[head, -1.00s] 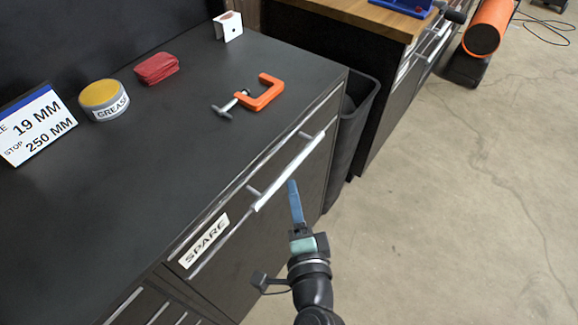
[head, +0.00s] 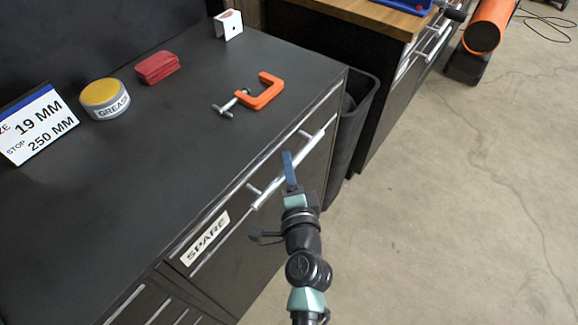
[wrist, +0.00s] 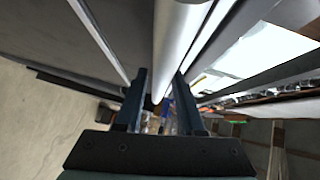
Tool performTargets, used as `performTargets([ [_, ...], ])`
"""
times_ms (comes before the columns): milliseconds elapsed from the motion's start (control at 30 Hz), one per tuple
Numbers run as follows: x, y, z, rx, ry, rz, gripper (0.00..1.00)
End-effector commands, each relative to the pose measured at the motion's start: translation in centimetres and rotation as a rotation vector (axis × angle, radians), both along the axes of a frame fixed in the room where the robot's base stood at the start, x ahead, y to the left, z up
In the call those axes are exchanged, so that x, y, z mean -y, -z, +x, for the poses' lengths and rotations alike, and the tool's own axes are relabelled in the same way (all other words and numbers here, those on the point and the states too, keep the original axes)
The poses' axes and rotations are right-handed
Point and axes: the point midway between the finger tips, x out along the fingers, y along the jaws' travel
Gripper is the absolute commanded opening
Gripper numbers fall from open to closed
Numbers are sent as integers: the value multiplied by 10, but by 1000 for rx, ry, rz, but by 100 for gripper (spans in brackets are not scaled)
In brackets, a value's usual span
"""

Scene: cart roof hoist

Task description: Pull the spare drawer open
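The spare drawer (head: 236,212) is the dark drawer at the top of the black cabinet, with a white SPARE label (head: 205,239) at its left. Its front looks flush with the cabinet. A silver bar handle (head: 268,192) runs along it on two posts. My gripper (head: 288,158) is at the middle of the handle, its blue finger overlapping the bar in the head view. In the wrist view, the handle bar (wrist: 179,38) runs down between the two spread fingers of my gripper (wrist: 159,74). Gaps show beside the bar; I cannot tell whether either finger touches it.
A dark bin (head: 352,135) stands beside the cabinet.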

Motion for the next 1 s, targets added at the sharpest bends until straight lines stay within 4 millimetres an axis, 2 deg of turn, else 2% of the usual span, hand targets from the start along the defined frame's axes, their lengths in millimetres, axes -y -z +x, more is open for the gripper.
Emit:
performTargets([
  [33,0,0,0,0,0,0,27],
  [200,0,0,0,0,0,0,0],
  [1000,0,0,0,0,0,0,0],
])
